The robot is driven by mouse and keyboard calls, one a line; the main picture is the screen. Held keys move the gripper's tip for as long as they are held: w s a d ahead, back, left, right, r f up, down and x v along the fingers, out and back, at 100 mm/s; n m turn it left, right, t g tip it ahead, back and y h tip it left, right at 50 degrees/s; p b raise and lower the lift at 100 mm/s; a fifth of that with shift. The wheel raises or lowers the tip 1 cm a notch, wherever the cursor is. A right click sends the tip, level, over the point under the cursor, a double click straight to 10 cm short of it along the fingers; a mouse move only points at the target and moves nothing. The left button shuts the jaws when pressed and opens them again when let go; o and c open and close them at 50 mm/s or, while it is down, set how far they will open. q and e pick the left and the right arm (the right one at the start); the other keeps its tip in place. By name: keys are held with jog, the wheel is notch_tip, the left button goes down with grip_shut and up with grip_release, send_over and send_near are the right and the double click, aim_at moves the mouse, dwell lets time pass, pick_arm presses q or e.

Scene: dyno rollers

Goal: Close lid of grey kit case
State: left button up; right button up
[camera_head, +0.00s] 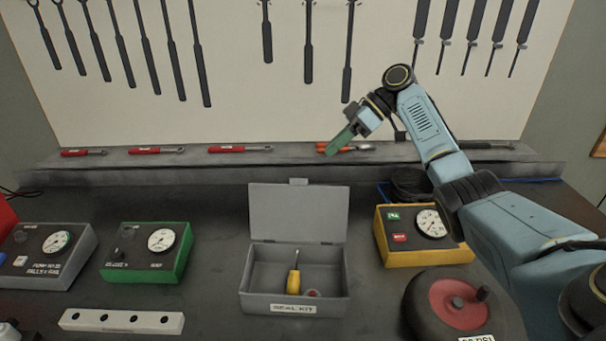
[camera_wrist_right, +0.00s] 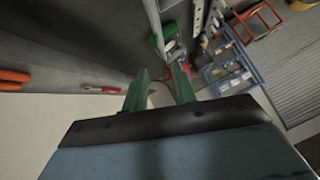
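The grey kit case (camera_head: 295,304), labelled SEAL KIT, sits on the dark bench in the middle of the head view. Its lid (camera_head: 298,212) stands open, upright at the back edge. A yellow-handled screwdriver (camera_head: 293,281) and a small red round part (camera_head: 313,293) lie inside. My right gripper (camera_head: 340,141) is up behind and above the lid, near the back ledge, apart from the case. In the right wrist view its two green fingers (camera_wrist_right: 160,88) are spread with nothing held between them. My left gripper is in neither view.
A yellow gauge box (camera_head: 425,256) and a black and red round device (camera_head: 458,302) stand right of the case. A green gauge box (camera_head: 147,266) and a white drilled bar (camera_head: 121,321) are to its left. Red-handled wrenches (camera_head: 240,149) lie on the back ledge.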

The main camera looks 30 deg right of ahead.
jog(key=p+x, duration=0.1)
jog(key=x, duration=0.9)
grip_shut()
